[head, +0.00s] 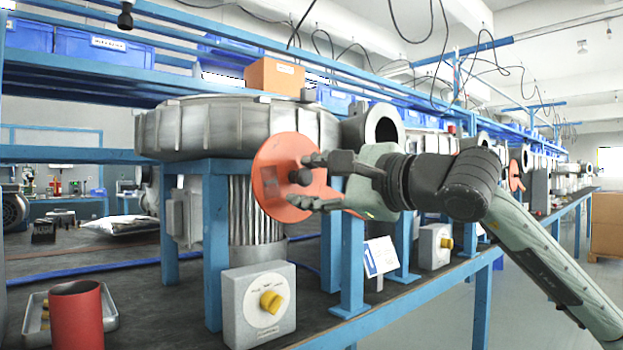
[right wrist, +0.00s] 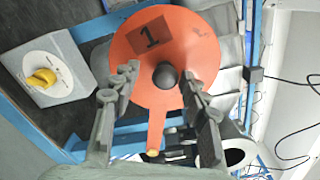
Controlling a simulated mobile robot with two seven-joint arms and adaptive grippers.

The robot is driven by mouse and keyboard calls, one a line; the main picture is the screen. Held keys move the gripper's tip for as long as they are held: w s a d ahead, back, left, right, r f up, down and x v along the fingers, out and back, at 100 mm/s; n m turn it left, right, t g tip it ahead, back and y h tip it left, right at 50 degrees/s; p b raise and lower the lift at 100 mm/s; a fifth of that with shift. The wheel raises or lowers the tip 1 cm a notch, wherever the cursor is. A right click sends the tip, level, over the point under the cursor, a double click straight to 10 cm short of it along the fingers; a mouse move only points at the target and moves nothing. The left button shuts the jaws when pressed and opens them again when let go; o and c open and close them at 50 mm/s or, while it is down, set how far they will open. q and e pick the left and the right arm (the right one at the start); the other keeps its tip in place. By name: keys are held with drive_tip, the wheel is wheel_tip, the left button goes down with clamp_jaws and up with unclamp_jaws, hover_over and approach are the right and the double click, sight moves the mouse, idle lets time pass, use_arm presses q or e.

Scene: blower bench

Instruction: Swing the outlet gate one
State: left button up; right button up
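The outlet gate, an orange disc (head: 272,158), hangs at the front of the first blower (head: 235,128). In the right wrist view the disc (right wrist: 185,35) carries a label "1", a dark round knob (right wrist: 165,75) and an orange arm running down from it. My right gripper (head: 300,181) is open, with its fingers on either side of the knob. In the right wrist view gaps show between the knob and both fingers. A grey pipe mouth (head: 383,130) beside the disc is uncovered. My left gripper is not in view.
A grey box with a yellow knob (head: 258,303) stands on the bench below the disc. A red cylinder (head: 77,317) stands by a metal tray at the front left. Blue frame posts (head: 352,262) and a white card (head: 380,256) are below my right gripper. More blowers line the bench beyond.

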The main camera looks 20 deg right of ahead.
drive_tip(key=shift+r, duration=0.1)
drive_tip(key=shift+s+d, duration=0.3)
drive_tip(key=shift+s, duration=0.2)
drive_tip(key=v, duration=1.1)
drive_tip(key=shift+s+a, duration=0.1)
